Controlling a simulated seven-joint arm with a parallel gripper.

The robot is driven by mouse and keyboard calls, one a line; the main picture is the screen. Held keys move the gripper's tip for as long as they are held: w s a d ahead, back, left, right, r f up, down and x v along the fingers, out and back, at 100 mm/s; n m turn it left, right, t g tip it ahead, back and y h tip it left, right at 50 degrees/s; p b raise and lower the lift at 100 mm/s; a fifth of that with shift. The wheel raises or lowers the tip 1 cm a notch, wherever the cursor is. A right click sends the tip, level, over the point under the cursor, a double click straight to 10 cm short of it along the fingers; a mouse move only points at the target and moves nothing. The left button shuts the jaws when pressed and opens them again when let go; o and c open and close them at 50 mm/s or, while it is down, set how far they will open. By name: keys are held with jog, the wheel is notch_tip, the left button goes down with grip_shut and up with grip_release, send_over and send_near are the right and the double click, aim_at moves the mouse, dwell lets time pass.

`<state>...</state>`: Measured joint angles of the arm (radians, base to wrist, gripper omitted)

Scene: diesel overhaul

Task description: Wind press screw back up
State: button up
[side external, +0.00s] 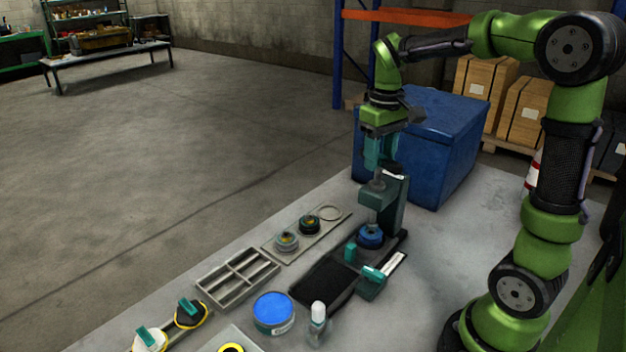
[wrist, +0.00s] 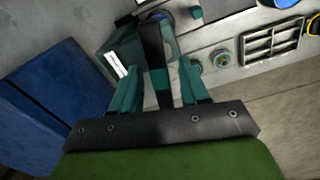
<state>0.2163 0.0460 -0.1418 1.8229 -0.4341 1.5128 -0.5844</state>
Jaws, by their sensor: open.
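The press (side external: 391,205) stands upright on a dark base at the centre right of the side view, with a grey vertical screw (side external: 378,186) at its top. A blue round part (side external: 370,237) sits under the screw. My gripper (side external: 379,165) points down just above the press head, its teal fingers around or beside the top of the screw. In the wrist view my gripper (wrist: 160,75) is open, its two fingers apart. A dark bar with a teal band (wrist: 153,50) shows between them; whether they touch it cannot be told.
A large blue box (side external: 435,140) stands close behind the press. A slotted grey tray (side external: 238,277), a plate with small round parts (side external: 305,234), a blue-topped tin (side external: 273,312) and a small white-capped bottle (side external: 318,318) lie left and in front. The bench to the right of the press is clear.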

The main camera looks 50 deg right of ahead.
grip_shut()
jog(key=shift+n, duration=1)
jog(key=shift+r, duration=0.1)
grip_release()
jog(key=shift+r, duration=2.75)
jog(key=shift+r, duration=2)
